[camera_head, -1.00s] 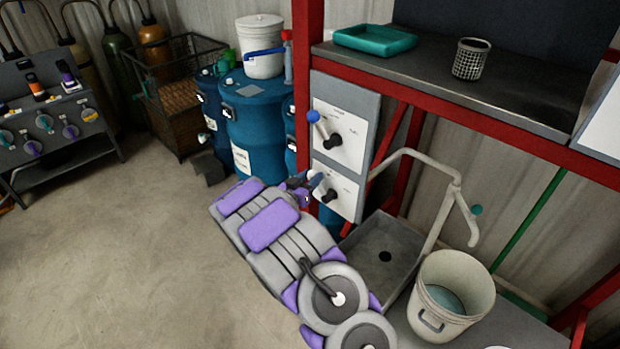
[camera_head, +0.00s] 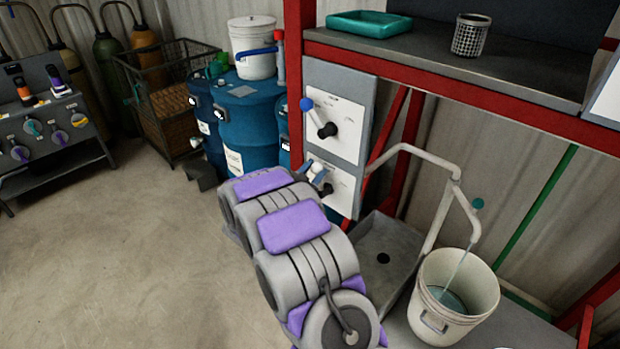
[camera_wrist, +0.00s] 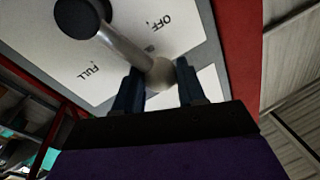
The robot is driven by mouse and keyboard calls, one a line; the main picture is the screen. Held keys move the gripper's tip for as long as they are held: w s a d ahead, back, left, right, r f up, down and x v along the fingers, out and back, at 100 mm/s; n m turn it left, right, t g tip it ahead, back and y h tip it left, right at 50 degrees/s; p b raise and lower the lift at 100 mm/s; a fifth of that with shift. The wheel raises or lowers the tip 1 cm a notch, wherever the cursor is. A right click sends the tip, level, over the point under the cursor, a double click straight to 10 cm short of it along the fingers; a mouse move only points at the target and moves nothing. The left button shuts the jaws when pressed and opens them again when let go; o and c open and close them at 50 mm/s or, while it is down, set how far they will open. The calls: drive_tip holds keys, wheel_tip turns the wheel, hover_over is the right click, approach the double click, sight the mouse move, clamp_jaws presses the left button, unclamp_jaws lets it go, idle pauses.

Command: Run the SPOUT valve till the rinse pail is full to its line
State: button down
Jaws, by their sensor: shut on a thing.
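The rinse pail (camera_head: 437,318), off-white, stands under the curved spout pipe (camera_head: 467,208) at the lower right. A thin water stream (camera_head: 459,266) falls from the pipe into it. Water (camera_head: 449,299) shows low inside, well below the rim; I cannot make out a fill line. My gripper (camera_wrist: 158,77) is shut on the pale ball knob (camera_wrist: 161,74) of the lower valve lever (camera_wrist: 123,42). The lever lies between the OFF and FULL marks. In the head view the lower valve panel (camera_head: 343,192) is partly behind my arm; its title is unreadable.
Just above is another valve panel (camera_head: 345,98) with a blue-knobbed lever (camera_head: 308,104). A grey sink (camera_head: 383,232) lies between my arm and the pail. Red frame posts (camera_head: 296,70) stand close by. Blue drums (camera_head: 252,125) stand behind. The floor at left is clear.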

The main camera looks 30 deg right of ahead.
drive_tip(key=shift+s+r+m+b, duration=0.1)
drive_tip(key=shift+s+m+b, duration=0.2)
drive_tip(key=shift+m+b, duration=0.25)
drive_tip(key=shift+d, duration=0.1)
drive_tip(key=c, duration=0.7)
unclamp_jaws()
drive_tip(key=p+v, duration=0.1)
drive_tip(key=v, duration=1.6)
drive_tip(key=shift+a, duration=0.35)
drive_tip(key=shift+w, duration=0.1)
